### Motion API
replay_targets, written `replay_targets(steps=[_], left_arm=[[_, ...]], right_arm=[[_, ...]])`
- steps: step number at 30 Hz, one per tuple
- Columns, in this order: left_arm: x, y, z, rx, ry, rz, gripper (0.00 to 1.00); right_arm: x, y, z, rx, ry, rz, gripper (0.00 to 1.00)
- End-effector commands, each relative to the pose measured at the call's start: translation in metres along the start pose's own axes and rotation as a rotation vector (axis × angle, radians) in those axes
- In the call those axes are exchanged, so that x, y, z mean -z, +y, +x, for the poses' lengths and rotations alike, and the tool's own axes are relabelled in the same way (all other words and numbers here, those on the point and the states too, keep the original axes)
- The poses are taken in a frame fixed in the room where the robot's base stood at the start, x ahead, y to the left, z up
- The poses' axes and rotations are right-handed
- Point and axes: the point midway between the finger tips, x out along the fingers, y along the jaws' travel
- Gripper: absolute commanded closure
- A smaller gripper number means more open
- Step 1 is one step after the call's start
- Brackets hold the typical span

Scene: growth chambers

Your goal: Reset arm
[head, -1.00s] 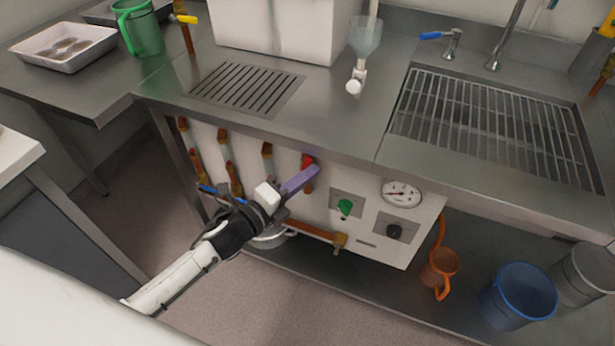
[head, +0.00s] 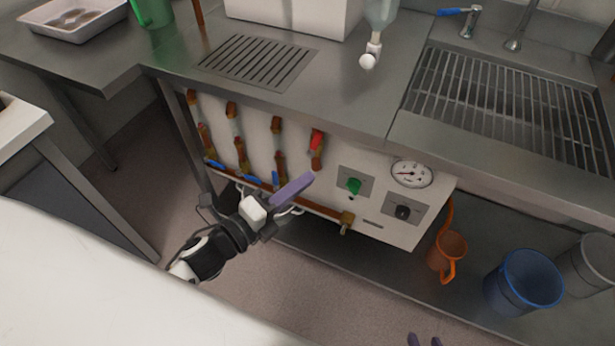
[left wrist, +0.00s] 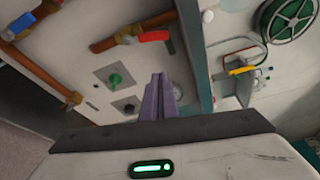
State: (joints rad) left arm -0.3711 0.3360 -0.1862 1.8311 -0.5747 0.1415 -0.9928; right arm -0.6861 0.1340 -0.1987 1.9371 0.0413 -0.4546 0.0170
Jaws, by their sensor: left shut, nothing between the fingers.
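My left gripper (head: 310,176) is in front of the white valve panel (head: 335,205) below the counter. Its purple fingers are together with nothing between them, and they also show in the left wrist view (left wrist: 160,98). The red valve handle (head: 317,140) is above the fingertips, apart from them in the head view; it also shows in the left wrist view (left wrist: 153,36). Two purple fingertips of my right gripper (head: 425,340) show apart at the bottom edge; the rest of it is out of view.
The panel carries a green knob (head: 353,186), a black knob (head: 402,212), a gauge (head: 411,173) and several pipes with blue handles. The steel counter (head: 340,95) overhangs the panel.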

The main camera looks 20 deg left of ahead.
Motion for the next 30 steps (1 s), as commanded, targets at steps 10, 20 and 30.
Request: replay_targets(steps=[10, 20, 30], left_arm=[[0.000, 0.000, 0.000, 0.000, 0.000, 0.001, 1.00], [0.011, 0.040, -0.022, -0.135, -0.096, -0.430, 1.00], [0.099, 0.145, -0.120, -0.516, -0.530, -1.673, 1.00]], right_arm=[[-0.003, 0.000, 0.001, -0.001, -0.007, 0.002, 0.69], [-0.003, 0.001, 0.001, -0.001, -0.007, 0.002, 0.69], [-0.003, 0.001, 0.001, -0.002, -0.006, 0.002, 0.69]])
